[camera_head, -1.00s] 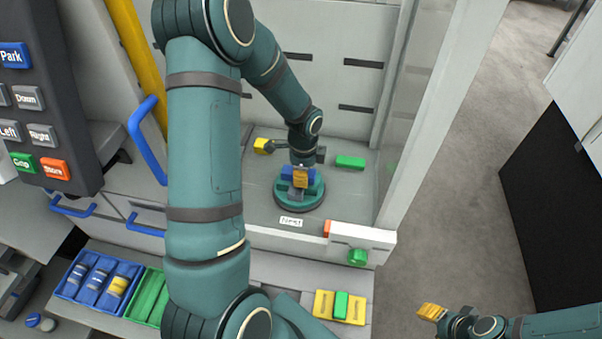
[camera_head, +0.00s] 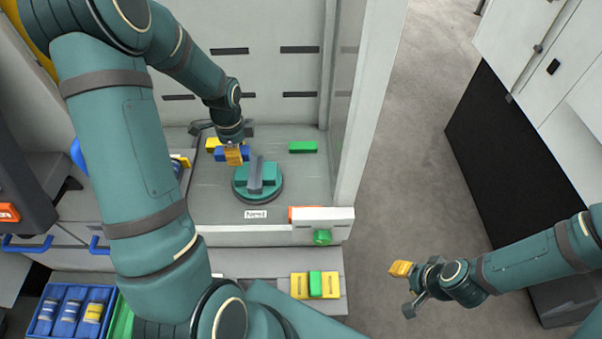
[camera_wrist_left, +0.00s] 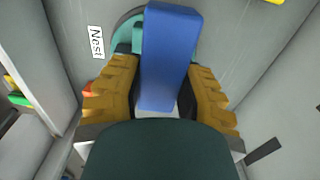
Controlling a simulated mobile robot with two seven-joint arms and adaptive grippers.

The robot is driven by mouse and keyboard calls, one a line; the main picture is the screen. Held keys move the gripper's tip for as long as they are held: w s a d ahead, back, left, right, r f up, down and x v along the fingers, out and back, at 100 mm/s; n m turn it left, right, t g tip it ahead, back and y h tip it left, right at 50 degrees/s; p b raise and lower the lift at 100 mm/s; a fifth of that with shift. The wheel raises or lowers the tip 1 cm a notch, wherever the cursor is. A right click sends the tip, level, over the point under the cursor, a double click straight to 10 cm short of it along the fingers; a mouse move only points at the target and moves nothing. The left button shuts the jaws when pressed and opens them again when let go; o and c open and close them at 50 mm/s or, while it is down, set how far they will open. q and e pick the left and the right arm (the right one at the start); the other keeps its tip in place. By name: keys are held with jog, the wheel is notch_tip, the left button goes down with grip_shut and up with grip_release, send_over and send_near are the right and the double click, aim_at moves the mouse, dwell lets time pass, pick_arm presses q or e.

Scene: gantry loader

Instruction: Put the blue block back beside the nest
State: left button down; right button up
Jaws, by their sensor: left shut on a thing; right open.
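The blue block (camera_head: 220,154) is in my left gripper (camera_head: 234,156), just left of and behind the nest (camera_head: 257,197). In the left wrist view the blue block (camera_wrist_left: 168,45) stands out between the two orange fingers, which are shut on it. I cannot tell whether its underside touches the floor of the bay. The nest is a round teal base with teal jaws and a grey bar on top; no blue block is in it. It shows partly behind the block in the left wrist view. My right gripper (camera_head: 405,289) is open and empty over the aisle floor.
A yellow block (camera_head: 212,144) lies close behind the blue one. A green block (camera_head: 303,147) lies right at the back. The "Nest" label (camera_head: 256,214) is in front of the nest. A clear panel and white post (camera_head: 368,100) bound the bay on the right.

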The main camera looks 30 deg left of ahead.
pick_arm(q)
jog(key=w+d+p, duration=0.1)
jog(key=w+d, duration=0.3)
jog(key=d, duration=0.4)
jog(key=w+d, duration=0.5)
jog(key=d, duration=0.3)
send_over(308, 181)
jog(key=f, duration=0.6)
jog(key=shift+a+f, duration=0.15)
jog(key=shift+a, duration=0.1)
notch_tip(308, 181, down, 5)
jog(key=shift+r, duration=0.1)
jog(key=shift+d+f, duration=0.2)
jog(key=shift+f, duration=0.1)
jog(key=shift+f, duration=0.1)
jog(key=c, duration=0.7)
grip_release()
